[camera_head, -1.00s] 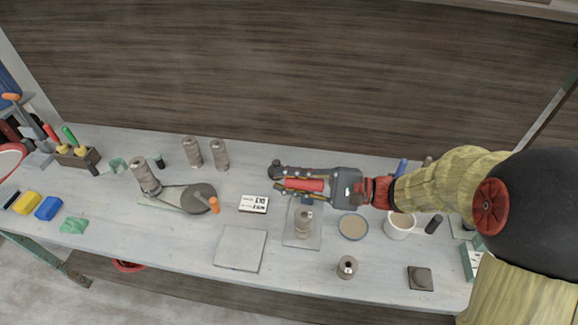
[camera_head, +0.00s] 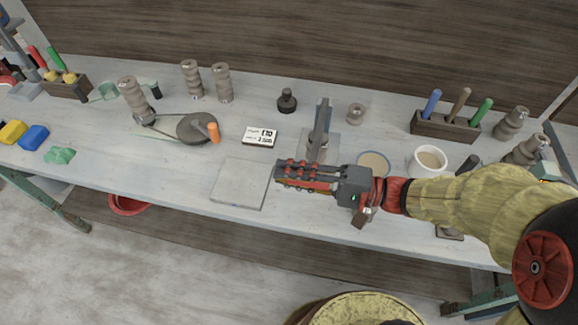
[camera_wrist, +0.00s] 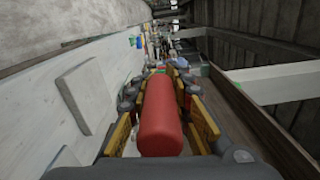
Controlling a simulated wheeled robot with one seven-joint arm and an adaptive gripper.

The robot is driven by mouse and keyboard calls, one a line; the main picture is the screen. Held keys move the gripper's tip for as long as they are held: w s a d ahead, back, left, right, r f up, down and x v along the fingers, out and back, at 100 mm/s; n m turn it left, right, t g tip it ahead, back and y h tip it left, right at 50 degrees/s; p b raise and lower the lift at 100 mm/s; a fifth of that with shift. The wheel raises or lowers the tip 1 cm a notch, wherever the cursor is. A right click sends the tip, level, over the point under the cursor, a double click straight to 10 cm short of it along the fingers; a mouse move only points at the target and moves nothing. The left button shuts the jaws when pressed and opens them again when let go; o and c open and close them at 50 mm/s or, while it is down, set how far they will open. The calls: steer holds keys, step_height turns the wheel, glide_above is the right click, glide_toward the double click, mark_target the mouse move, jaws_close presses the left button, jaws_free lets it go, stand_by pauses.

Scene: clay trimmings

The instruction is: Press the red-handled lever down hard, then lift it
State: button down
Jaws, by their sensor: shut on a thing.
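The red handle (camera_wrist: 162,115) fills the middle of the wrist view, lying lengthwise between my fingers. My gripper (camera_head: 286,176) is shut on it, and only slivers of red show between the fingers in the head view. A grey upright (camera_head: 321,124) stands on a flat plate (camera_head: 326,153) just behind my gripper. My gripper hides the front of this stand, and the link between handle and upright cannot be made out.
A pale square slab (camera_head: 240,184) lies left of my gripper. A shallow dish (camera_head: 373,163) and a white cup (camera_head: 428,162) stand to the right. Behind are a black knobbed weight (camera_head: 287,101) and a ringed grey piece (camera_head: 355,113).

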steer(key=shift+s+f+b, duration=0.15)
steer(key=shift+f+b, duration=0.75)
steer(key=shift+f, duration=0.8)
steer(key=c, duration=1.7)
jaws_free()
steer(key=shift+o, duration=0.6)
steer(key=shift+d, duration=0.1)
steer(key=s+d, duration=0.2)
steer(key=d, duration=0.9)
steer(key=shift+s+d, duration=0.15)
steer(key=shift+d, duration=0.2)
